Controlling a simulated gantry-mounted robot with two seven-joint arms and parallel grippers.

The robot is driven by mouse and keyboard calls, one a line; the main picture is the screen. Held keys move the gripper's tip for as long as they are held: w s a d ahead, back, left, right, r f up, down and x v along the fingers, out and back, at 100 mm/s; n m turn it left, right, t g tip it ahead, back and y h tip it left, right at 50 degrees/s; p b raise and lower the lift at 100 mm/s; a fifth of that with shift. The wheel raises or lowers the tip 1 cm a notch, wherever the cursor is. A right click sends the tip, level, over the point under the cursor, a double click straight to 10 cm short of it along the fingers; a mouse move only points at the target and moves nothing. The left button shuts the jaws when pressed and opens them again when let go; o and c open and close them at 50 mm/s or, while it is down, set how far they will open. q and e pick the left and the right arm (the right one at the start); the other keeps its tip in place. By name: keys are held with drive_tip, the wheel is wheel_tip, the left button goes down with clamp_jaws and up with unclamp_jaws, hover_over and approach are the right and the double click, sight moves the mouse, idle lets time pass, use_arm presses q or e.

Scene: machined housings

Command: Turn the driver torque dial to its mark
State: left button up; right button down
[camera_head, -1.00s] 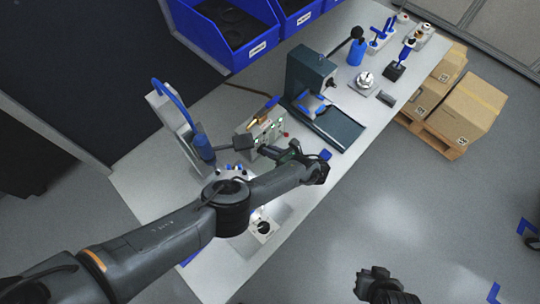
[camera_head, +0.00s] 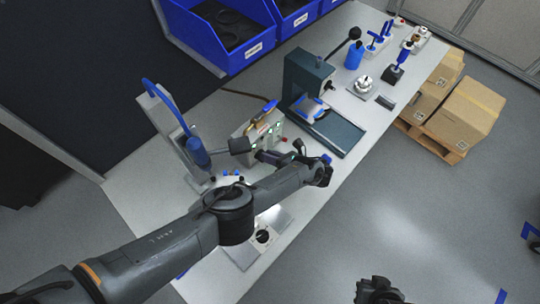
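The blue driver (camera_head: 197,151) hangs from a grey stand (camera_head: 158,113) by a blue coiled cable, at the left of the bench. My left arm reaches across the bench and bends back at the wrist. My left gripper (camera_head: 213,151) points left, with its tip at or very close to the driver's lower body. I cannot tell whether it touches or how far its fingers are apart. The torque dial cannot be made out at this size. My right gripper (camera_head: 380,291) is at the bottom edge, off the bench; its fingers are unclear.
A dark press (camera_head: 310,85) stands further right. Blue bins (camera_head: 225,50) line the back edge. A light plate (camera_head: 258,243) lies in front of my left arm. Cartons (camera_head: 465,108) stand beyond the bench.

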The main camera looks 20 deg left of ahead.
use_arm(q)
drive_tip(key=shift+o, duration=1.1)
drive_tip(key=b+v, duration=0.2)
drive_tip(key=v, duration=0.8)
drive_tip(key=shift+d+r, duration=0.2)
drive_tip(key=shift+d, duration=0.15)
